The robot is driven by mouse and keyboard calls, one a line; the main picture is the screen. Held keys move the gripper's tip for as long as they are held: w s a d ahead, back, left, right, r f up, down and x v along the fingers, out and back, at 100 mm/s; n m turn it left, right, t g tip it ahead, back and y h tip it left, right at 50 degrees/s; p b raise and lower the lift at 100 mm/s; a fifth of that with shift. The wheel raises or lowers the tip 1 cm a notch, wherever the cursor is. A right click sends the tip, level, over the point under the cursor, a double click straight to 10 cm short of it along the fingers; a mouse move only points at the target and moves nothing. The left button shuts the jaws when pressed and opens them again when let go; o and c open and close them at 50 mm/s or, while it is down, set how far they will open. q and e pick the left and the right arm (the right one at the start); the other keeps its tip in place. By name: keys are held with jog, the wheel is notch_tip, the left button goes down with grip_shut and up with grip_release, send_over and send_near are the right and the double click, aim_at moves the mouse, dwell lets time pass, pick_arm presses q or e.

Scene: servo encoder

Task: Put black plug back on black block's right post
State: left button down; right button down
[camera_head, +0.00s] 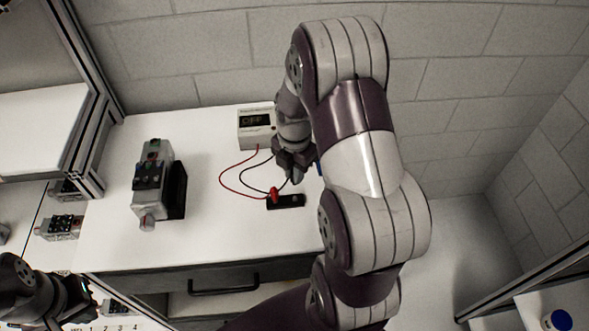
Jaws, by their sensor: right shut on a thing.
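The black block (286,202) lies on the white table below my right gripper. A red plug (274,194) stands on its left post, and the block's right end shows no plug on it. My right gripper (296,176) points down just above and behind the block. It is shut on the black plug, which is mostly hidden between the fingers; the black wire (252,184) runs up to it. My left gripper (78,304) is at the lower left, away from the block; its fingers are not clear.
A meter box (256,117) reading "OFF" stands at the back, with red (222,178) and black wires. A grey servo device (152,182) stands on the table's left. A drawer handle (224,289) is at the front. Table between device and block is clear apart from wires.

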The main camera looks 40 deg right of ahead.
jog(key=shift+f+b, duration=0.65)
jog(key=shift+f, duration=0.3)
notch_tip(320, 180, down, 2)
jog(key=shift+s+f+b, duration=0.1)
jog(key=shift+f+b, duration=0.05)
jog(key=shift+b, duration=1.05)
jog(key=shift+f+b, duration=0.65)
jog(key=shift+f, duration=0.5)
jog(key=shift+p, duration=0.5)
jog(key=shift+f, duration=0.15)
